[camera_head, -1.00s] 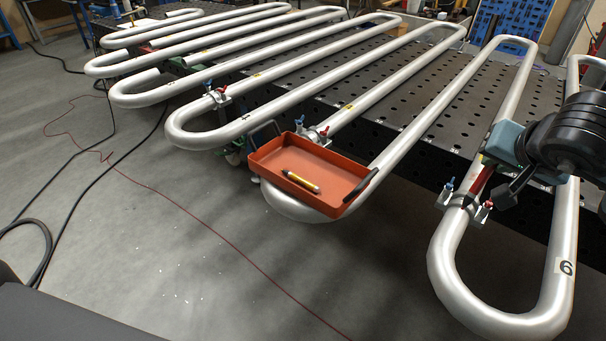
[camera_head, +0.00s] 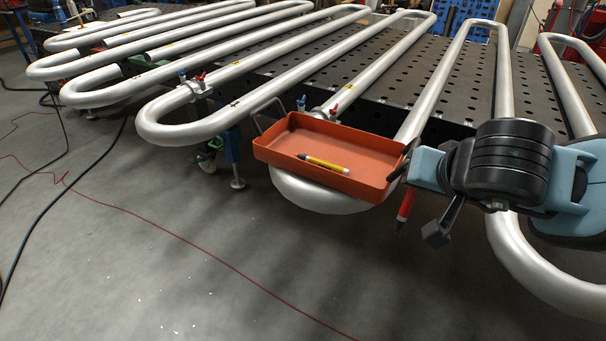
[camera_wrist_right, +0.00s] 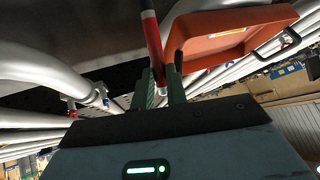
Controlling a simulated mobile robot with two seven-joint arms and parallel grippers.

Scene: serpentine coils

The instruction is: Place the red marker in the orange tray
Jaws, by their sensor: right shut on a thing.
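The red marker (camera_head: 404,208) hangs tilted, close to upright, just right of the orange tray in the head view. My right gripper (camera_wrist_right: 162,88) is shut on it, and the marker (camera_wrist_right: 153,48) stands out between the fingers in the wrist view. In the head view the right wrist partly hides the marker's upper part. The orange tray (camera_head: 285,150) rests on a bend of the silver pipe coil. It holds a yellow marker (camera_head: 324,164). The tray (camera_wrist_right: 184,30) also shows to the right of the marker in the wrist view. My left gripper is out of view.
Silver serpentine pipes (camera_head: 340,203) lie over a perforated dark table (camera_head: 440,85). Clamps with red and blue handles (camera_head: 335,108) stand behind the tray. The tray has dark handles (camera_head: 402,158) at its ends. The space above the tray is free.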

